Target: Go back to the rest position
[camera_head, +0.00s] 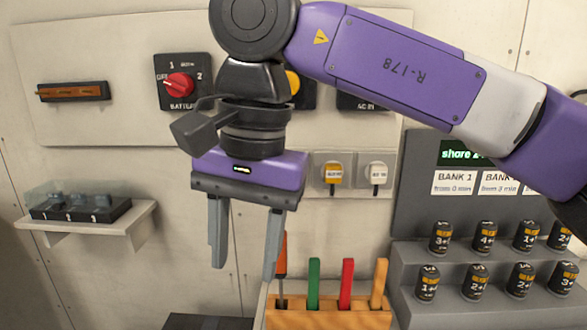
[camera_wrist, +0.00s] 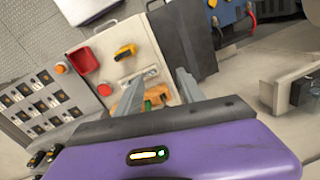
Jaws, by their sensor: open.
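My gripper (camera_head: 244,240) hangs from my purple arm in the head view, fingers pointing down. It is open, with a clear gap between the two fingers and nothing held. In the head view it is in front of the wall, above and left of an orange tool holder (camera_head: 330,319). Its right fingertip overlaps the view of an orange-handled screwdriver (camera_head: 281,255) in that holder; I cannot tell from this how far apart they are. In the wrist view the open fingers of my gripper (camera_wrist: 157,95) point toward the bench with the orange holder.
A red battery switch (camera_head: 180,84) is on the wall panel. A shelf with a clear-lidded box (camera_head: 80,203) is at left. Green (camera_head: 314,283), red (camera_head: 346,283) and orange (camera_head: 379,283) handles stand in the holder. Several black cells stand on a stepped grey rack (camera_head: 405,258) at right.

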